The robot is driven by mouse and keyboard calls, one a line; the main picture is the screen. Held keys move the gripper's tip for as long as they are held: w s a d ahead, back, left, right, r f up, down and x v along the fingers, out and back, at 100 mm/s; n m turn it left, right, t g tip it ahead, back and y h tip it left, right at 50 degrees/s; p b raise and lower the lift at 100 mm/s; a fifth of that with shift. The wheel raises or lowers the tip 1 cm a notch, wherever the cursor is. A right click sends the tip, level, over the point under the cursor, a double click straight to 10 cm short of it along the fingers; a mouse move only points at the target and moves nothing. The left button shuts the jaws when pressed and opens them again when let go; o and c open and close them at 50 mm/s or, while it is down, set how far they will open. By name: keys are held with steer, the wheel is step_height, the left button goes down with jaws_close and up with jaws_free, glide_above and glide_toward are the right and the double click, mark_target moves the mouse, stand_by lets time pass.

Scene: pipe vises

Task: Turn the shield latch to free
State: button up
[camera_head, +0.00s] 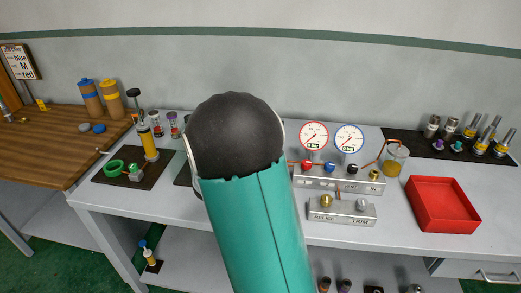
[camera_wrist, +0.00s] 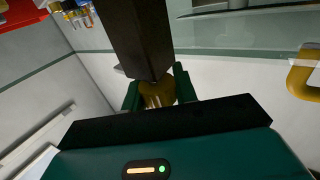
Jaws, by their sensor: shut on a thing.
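In the wrist view, a brass-coloured latch piece (camera_wrist: 158,92) sits between dark green blocks. My gripper (camera_wrist: 155,94) is shut on this piece, and its dark fingers hide much of it. The latch's exact turn angle cannot be told. A clear shield panel (camera_wrist: 250,32) with a pale edge stands at the upper right of the wrist view. In the head view my own arm covers the middle of the bench, so my gripper, the latch and the shield are hidden there.
A yellow handle (camera_wrist: 303,76) is at the right of the wrist view. Several metal fittings stand at the back right.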

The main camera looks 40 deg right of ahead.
steer(key=shift+m+g, duration=0.5)
steer(key=shift+g, duration=0.3)
steer(key=shift+s+r+g, duration=0.1)
steer(key=shift+g, duration=0.2)
steer(key=o, duration=1)
steer(key=shift+c, duration=0.2)
steer(key=a, duration=1.3)
steer(key=shift+w+a, duration=0.2)
steer(key=shift+a, duration=0.2)
